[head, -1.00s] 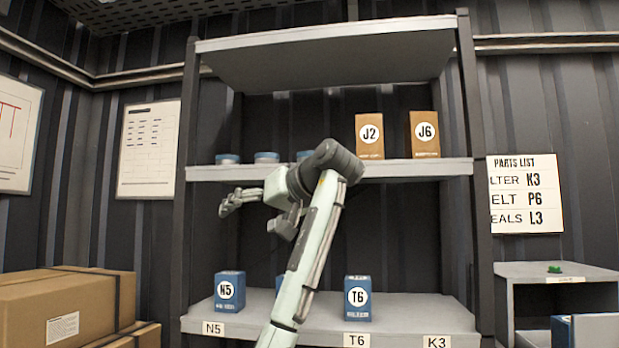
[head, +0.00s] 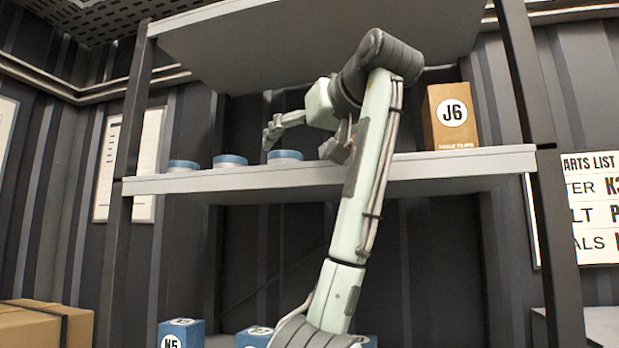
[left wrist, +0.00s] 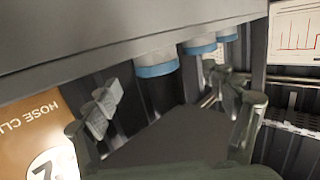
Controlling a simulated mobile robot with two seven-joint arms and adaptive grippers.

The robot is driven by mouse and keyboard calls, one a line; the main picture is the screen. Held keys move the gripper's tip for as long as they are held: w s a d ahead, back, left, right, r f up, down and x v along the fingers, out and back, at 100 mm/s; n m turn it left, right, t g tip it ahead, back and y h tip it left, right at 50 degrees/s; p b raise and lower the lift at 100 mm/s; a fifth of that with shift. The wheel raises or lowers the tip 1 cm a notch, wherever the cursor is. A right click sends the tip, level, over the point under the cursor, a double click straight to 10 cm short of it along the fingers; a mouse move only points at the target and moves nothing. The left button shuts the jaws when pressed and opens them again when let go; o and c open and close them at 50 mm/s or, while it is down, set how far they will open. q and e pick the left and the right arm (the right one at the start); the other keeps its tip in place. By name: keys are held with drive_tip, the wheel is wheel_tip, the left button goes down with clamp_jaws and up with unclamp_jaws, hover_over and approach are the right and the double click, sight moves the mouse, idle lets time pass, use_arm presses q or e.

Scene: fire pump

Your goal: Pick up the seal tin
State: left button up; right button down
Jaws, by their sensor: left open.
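Three flat round blue and pale tins stand in a row on the middle shelf in the head view: a left tin (head: 183,166), a middle tin (head: 230,161) and a right tin (head: 285,157). Their labels are too small to read, so I cannot tell which holds seals. My left gripper (head: 272,136) is open and empty, just above and behind the right tin. In the left wrist view, which is upside down, the nearest tin (left wrist: 156,66) lies beyond and between the open fingers (left wrist: 163,88), apart from them. My right gripper is out of view.
The middle shelf (head: 200,182) has a board above it (head: 310,45). An orange J6 box (head: 451,118) stands right of my arm. An orange hose-clip box (left wrist: 45,130) is close to one finger in the wrist view. Blue boxes (head: 181,334) sit below.

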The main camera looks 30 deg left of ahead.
use_arm(q)
drive_tip(key=shift+w+r, duration=0.1)
drive_tip(key=shift+w, duration=0.2)
drive_tip(key=shift+w+a, duration=0.2)
drive_tip(key=shift+a, duration=0.1)
drive_tip(key=shift+w+a, duration=0.2)
drive_tip(key=shift+a, duration=0.3)
drive_tip(key=shift+w+a+p, duration=0.1)
drive_tip(key=shift+a+p, duration=0.2)
drive_tip(key=shift+a, duration=0.05)
drive_tip(key=x, duration=0.3)
drive_tip(key=p+x, duration=0.1)
drive_tip(key=x, duration=0.1)
drive_tip(key=shift+w+f, duration=0.25)
drive_tip(key=shift+f, duration=0.1)
drive_tip(key=shift+d, duration=0.1)
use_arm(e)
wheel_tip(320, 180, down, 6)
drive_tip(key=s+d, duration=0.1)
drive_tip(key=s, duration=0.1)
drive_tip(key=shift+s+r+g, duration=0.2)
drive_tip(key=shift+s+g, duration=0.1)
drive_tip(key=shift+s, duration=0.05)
use_arm(q)
drive_tip(key=c, duration=1.4)
